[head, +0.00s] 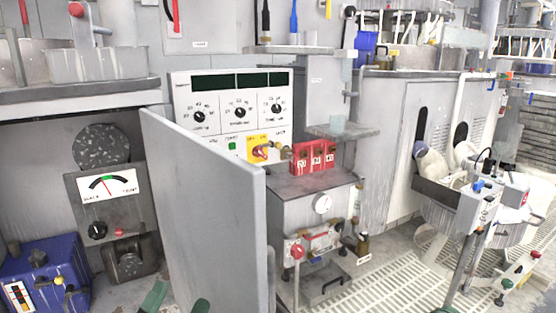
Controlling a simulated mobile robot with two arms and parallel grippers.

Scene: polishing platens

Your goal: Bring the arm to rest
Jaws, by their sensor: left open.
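My left gripper (177,300) shows only at the bottom edge, left of centre. Its two green fingertips stand apart with nothing seen between them. The rest of it and its arm are cut off by the frame. It appears in front of the lower part of a grey upright panel (205,200). I cannot make out my right gripper.
A blue box (45,275) and a gauge unit (108,188) sit at the left. A control panel (235,115) stands behind the grey panel. A grey cabinet (312,205) carries red blocks (314,155). Pale floor grating (405,285) lies to the right.

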